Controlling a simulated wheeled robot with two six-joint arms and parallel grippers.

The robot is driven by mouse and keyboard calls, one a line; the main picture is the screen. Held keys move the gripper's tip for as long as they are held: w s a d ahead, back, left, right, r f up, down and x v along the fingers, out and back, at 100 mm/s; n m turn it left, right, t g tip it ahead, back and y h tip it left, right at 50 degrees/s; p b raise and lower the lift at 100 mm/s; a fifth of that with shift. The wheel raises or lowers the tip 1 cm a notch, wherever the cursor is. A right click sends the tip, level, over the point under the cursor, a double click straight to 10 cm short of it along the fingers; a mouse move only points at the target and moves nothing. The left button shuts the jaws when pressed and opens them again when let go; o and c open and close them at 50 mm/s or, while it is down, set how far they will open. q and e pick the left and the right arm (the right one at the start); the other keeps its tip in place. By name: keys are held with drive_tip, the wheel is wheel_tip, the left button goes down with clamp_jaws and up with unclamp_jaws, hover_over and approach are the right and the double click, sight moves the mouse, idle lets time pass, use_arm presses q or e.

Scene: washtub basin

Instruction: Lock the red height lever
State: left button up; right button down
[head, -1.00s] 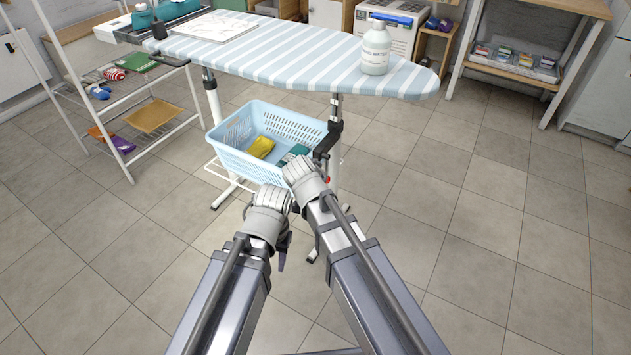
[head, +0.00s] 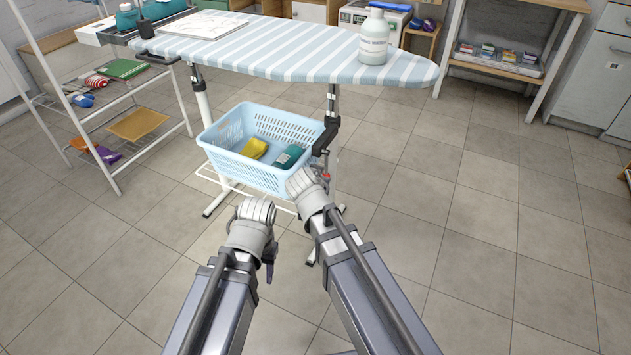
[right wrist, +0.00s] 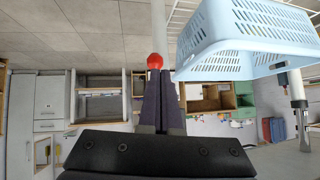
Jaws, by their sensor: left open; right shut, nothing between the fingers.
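The red height lever shows as a small red knob (head: 325,175) under the ironing board (head: 290,60), beside the board's leg and just past my right wrist. In the right wrist view its round red knob (right wrist: 155,61) sits right at the tips of my right gripper (right wrist: 157,76). The dark fingers there are pressed together with nothing between them; whether they touch the knob I cannot tell. In the head view my right wrist hides most of that gripper. My left gripper (head: 269,268) is lower left, open and empty, mostly hidden behind its wrist and clear of the board.
A light-blue basket (head: 228,167) with yellow and teal cloths sits under the board, close left of the lever. A white bottle (head: 374,40) stands on the board. A shelf rack (head: 101,185) stands at left. The floor at right is clear.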

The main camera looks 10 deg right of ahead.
use_arm(q)
drive_tip(key=shift+f+b, duration=2)
drive_tip(key=shift+f, duration=0.25)
use_arm(e)
drive_tip(key=shift+w+d+f+t+h, duration=0.15)
drive_tip(key=shift+w+d+f+t, duration=0.1)
drive_tip(key=shift+w+d+f, duration=0.3)
drive_tip(key=shift+w+d+f+t+h, duration=0.15)
drive_tip(key=shift+w+d+f+t, duration=0.15)
drive_tip(key=shift+w+f, duration=0.4)
use_arm(q)
drive_tip(key=shift+a, duration=0.1)
use_arm(e)
drive_tip(key=shift+s, duration=0.15)
